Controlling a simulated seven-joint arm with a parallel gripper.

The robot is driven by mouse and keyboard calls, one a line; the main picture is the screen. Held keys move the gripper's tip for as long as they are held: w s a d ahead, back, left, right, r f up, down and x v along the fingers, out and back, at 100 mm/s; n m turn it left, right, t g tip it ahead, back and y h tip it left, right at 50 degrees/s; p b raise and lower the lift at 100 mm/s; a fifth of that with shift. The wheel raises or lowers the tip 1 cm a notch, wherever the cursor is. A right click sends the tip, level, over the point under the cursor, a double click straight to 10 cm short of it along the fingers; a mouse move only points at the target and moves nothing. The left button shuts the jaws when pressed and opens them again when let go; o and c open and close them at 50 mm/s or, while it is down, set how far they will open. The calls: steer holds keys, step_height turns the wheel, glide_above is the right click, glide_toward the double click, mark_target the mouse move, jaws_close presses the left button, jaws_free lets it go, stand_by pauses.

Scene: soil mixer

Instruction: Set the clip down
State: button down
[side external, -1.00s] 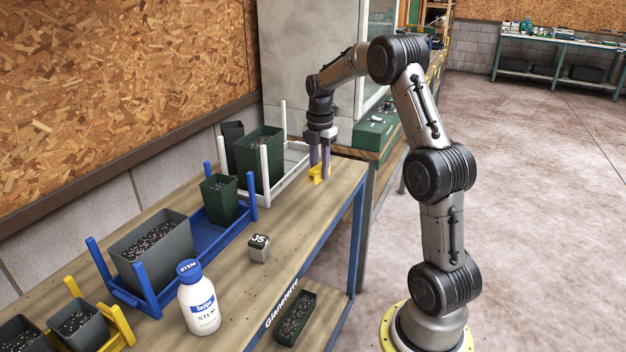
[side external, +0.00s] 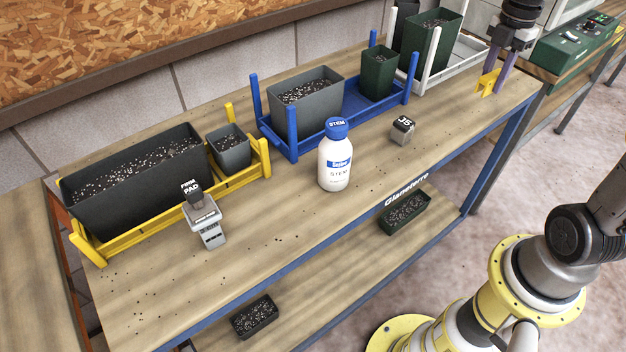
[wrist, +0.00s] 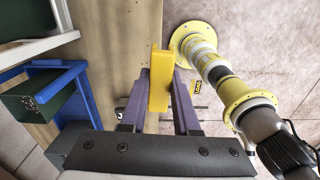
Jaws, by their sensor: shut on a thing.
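The yellow clip (side external: 487,82) is at the far right end of the bench (side external: 290,215) in the side view. My gripper (side external: 495,84) points down there, its purple fingers shut on the clip. The clip is at or just above the wooden top; I cannot tell whether it touches. In the wrist view the clip (wrist: 159,75) is a yellow block between the two fingers of my gripper (wrist: 164,88). The fingers hide part of it.
Farther left are a blue rack (side external: 292,150), a yellow rack (side external: 250,178), a STEM bottle (side external: 335,165), a J5 block (side external: 402,131) and a PAD device (side external: 206,222). The bench's front edge is close to my gripper.

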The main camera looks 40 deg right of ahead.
steer(key=w+a+n, duration=0.3)
steer(key=a+n, duration=0.7)
steer(key=a, duration=2)
steer(key=s+a+n, duration=0.4)
steer(key=s+a, duration=0.1)
steer(key=a, duration=0.6)
glide_above(275, 215)
steer(key=f, duration=0.8)
steer(key=shift+s+d+f, duration=0.25)
steer(key=shift+s+d, duration=0.05)
steer(key=shift+s, duration=0.05)
steer(key=shift+w+a+f, duration=0.3)
steer(key=shift+w+f, duration=0.1)
steer(key=shift+f, duration=1.65)
steer(key=shift+f, duration=0.15)
